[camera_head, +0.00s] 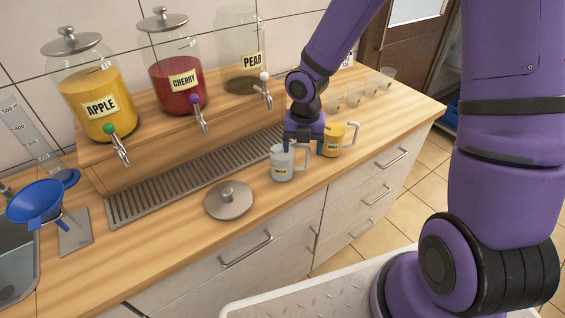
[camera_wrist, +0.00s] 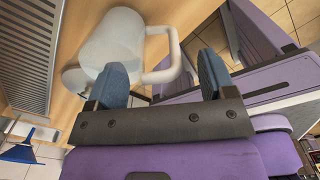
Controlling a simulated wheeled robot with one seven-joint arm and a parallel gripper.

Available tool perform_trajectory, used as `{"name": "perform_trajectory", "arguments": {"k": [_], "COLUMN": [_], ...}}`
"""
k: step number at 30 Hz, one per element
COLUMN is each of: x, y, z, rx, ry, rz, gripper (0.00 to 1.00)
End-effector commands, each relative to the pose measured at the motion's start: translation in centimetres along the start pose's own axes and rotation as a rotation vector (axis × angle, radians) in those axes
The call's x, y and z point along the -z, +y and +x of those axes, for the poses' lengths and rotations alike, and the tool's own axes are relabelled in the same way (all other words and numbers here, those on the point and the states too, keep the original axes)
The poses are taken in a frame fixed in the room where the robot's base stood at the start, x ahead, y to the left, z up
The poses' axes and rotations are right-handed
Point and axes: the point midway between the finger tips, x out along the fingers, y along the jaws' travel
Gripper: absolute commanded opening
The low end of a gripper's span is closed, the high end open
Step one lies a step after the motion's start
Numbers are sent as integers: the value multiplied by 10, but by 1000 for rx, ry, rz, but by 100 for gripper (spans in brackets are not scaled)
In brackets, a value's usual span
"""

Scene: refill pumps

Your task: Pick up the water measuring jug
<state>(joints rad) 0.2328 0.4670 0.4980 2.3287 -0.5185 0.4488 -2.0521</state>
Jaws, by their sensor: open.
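The water measuring jug (camera_head: 282,164) is a clear, greyish jug with a small label, standing upright on the wooden counter. In the wrist view the jug (camera_wrist: 108,45) fills the upper left, with its white handle (camera_wrist: 168,72) to its right. My gripper (camera_head: 303,142) is open and points down over the jug's handle side. In the wrist view its two blue fingertips (camera_wrist: 162,65) stand apart, with the handle appearing between them. I cannot tell how deep the handle sits or whether a finger touches it. Nothing is held.
A yellow-orange jug (camera_head: 332,142) stands close to the right. A round metal lid (camera_head: 229,201) lies on the counter in front. A drip grate (camera_head: 180,180) and the apple (camera_head: 97,100), cherry (camera_head: 178,85) and pear (camera_head: 240,45) dispensers are behind. A blue funnel (camera_head: 38,203) is at left.

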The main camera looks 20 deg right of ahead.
Motion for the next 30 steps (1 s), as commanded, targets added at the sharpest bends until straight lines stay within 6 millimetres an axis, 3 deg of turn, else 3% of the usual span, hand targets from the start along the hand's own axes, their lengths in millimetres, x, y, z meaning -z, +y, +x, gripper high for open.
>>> {"name": "perform_trajectory", "arguments": {"k": [6,14,15,24,30], "x": [0,0,0,0,0], "y": [0,0,0,0,0], "z": [20,22,22,22,22], "rx": [0,0,0,0,0], "ry": [1,0,0,-1,-1], "rz": [-1,0,0,0,0], "gripper": [76,76,74,10,9]}}
